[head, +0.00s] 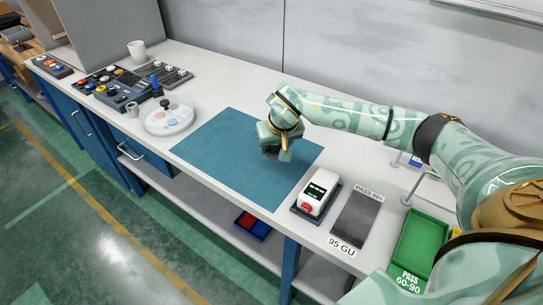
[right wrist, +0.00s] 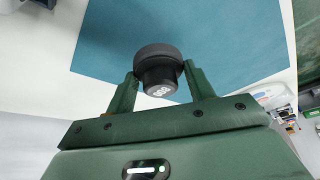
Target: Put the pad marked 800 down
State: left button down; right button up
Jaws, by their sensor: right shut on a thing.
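My right gripper (head: 280,150) is over the right half of the teal mat (head: 215,150), pointing down. In the right wrist view its two fingers (right wrist: 160,85) are shut on the round black pad (right wrist: 157,68). The pad has a wide dark disc and a narrower end with white digits that look like 800. In the head view only a dark bit of the pad (head: 273,154) shows under the gripper. I cannot tell whether it touches the mat. My left gripper is out of view.
A white dish (head: 168,126) with small round pieces stands left of the mat. A white meter (head: 315,192), a dark grey plate (head: 356,218) and a green bin (head: 424,240) stand to the right. Several devices crowd the far left. The mat's left half is bare.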

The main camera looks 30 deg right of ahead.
aim_at(273, 162)
jog(key=shift+w+f, duration=0.55)
jog(key=shift+f, duration=0.1)
jog(key=shift+w+f+b, duration=0.2)
jog(key=shift+f+b, duration=0.35)
jog(key=shift+f, duration=1.15)
jog(key=shift+f, duration=0.1)
jog(key=o, duration=0.9)
